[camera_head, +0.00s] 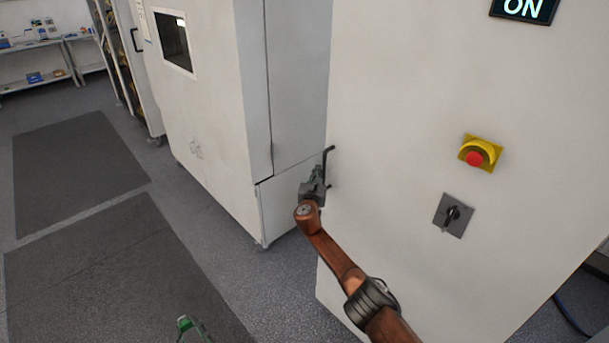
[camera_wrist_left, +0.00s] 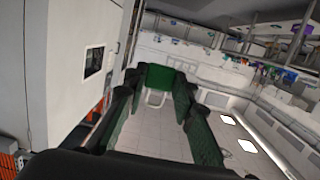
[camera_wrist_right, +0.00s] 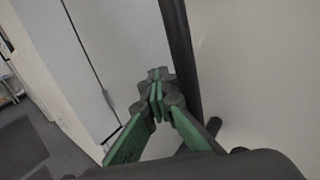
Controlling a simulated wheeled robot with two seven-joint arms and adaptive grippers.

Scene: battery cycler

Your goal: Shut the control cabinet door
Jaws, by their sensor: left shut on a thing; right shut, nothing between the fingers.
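A large white panel (camera_head: 400,90) fills the right of the head view and looks like the control cabinet door; I cannot tell how far open it stands. A dark bar handle (camera_head: 327,160) is at its left edge and also shows in the right wrist view (camera_wrist_right: 181,60). My right gripper (camera_head: 319,178) is beside this handle. Its fingertips (camera_wrist_right: 156,88) are together and empty, left of the bar. My left gripper (camera_head: 187,324) is low in the head view, away from the panel.
The panel carries a red stop button (camera_head: 475,158), a rotary switch (camera_head: 454,214) and an ON sign (camera_head: 524,9). A tall white cabinet (camera_head: 205,110) stands left of it. The floor at left, with dark mats (camera_head: 75,165), is clear.

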